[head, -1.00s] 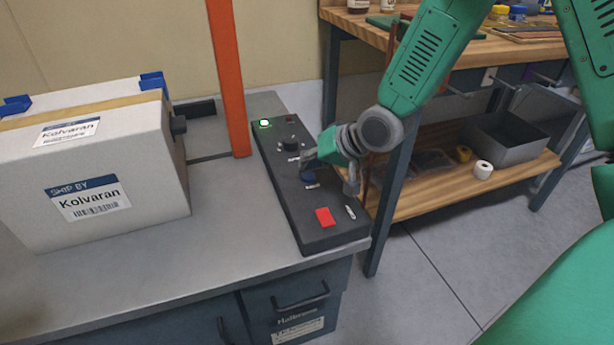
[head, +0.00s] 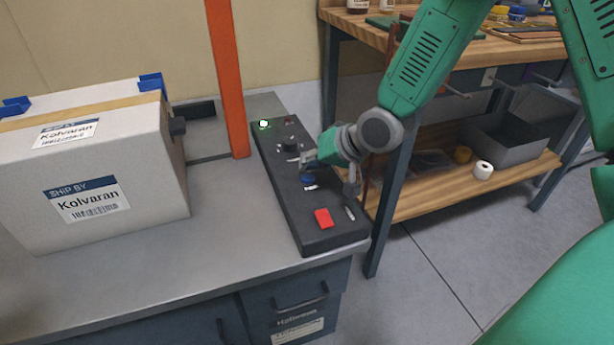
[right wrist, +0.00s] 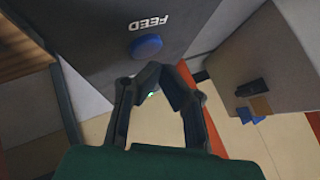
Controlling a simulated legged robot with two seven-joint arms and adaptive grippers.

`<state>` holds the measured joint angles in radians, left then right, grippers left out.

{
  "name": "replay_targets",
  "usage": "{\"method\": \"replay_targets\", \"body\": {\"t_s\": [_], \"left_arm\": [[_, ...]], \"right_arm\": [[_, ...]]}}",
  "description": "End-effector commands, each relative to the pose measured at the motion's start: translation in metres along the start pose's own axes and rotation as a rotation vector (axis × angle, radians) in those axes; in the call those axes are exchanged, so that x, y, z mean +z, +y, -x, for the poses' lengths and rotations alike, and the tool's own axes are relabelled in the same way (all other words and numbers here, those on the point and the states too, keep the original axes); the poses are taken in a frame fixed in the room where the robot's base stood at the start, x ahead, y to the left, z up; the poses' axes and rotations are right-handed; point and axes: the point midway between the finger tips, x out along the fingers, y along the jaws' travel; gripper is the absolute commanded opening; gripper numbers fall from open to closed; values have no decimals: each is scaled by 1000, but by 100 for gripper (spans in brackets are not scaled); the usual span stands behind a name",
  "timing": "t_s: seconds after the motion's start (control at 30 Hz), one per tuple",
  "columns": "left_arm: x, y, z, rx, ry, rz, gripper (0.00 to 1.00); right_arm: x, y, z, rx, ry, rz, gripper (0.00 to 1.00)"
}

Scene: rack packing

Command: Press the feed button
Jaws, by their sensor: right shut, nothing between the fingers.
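The feed button is a round blue button (head: 307,178) on the dark control panel (head: 335,240) in the head view. In the right wrist view the blue button (right wrist: 146,47) sits beside the white word FEED on the panel. My right gripper (right wrist: 155,72) is shut and empty, its fingertips close to the button but with the button in full view beyond them. In the head view the right gripper (head: 308,160) is over the panel, just above the blue button. Whether it touches the button cannot be told. My left gripper is not in view.
A red button (head: 323,218), a black knob (head: 290,146) and a lit green lamp (head: 264,124) are also on the panel. An orange post (head: 228,80) and a large Kolvaran box (head: 140,215) stand to the left. A wooden shelf bench (head: 440,197) is at right.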

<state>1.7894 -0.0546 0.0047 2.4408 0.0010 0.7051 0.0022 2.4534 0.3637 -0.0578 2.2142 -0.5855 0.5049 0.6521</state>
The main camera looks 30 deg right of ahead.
Motion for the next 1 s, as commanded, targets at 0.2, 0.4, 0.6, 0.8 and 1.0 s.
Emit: {"method": "replay_targets", "body": {"t_s": [0.2,0.4,0.6,0.8,1.0], "left_arm": [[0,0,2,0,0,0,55],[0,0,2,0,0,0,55],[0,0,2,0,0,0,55],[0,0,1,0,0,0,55],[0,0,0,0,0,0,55]], "right_arm": [[4,3,-4,0,-1,-2,0],[4,3,-4,0,0,0,0],[4,3,-4,0,0,0,0],[5,4,-6,0,0,0,0],[7,6,-8,0,0,0,0]]}}
